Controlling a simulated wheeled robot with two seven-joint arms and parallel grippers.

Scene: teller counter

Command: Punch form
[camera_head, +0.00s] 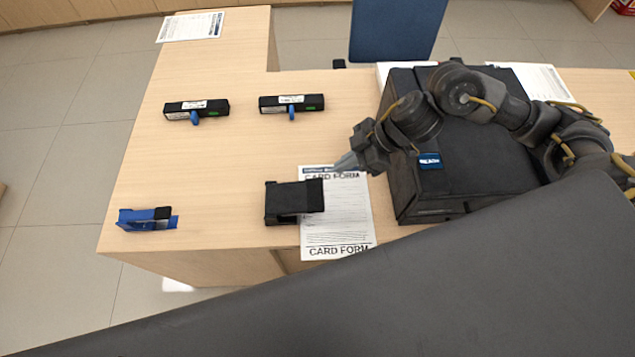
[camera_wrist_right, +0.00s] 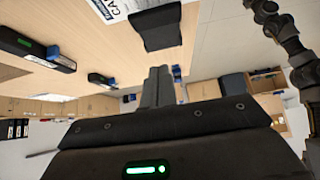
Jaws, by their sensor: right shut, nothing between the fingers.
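The card form (camera_head: 338,215) is a white printed sheet lying near the front edge of the counter. A black hole punch (camera_head: 294,201) stands at its left edge, covering part of that edge. I cannot tell whether the form sits in the punch's slot. My right gripper (camera_head: 345,163) is shut and empty above the top edge of the form, up and to the right of the punch. In the right wrist view its closed fingers (camera_wrist_right: 158,88) point toward the counter, with the black punch (camera_wrist_right: 157,27) and a corner of the form (camera_wrist_right: 112,8) beyond. My left gripper is not in view.
A large black case (camera_head: 460,150) stands right of the form, under my right arm. Two black devices with blue tabs (camera_head: 197,108) (camera_head: 291,103) lie toward the back. A blue stapler-like tool (camera_head: 146,219) is at front left. The counter's left middle is clear.

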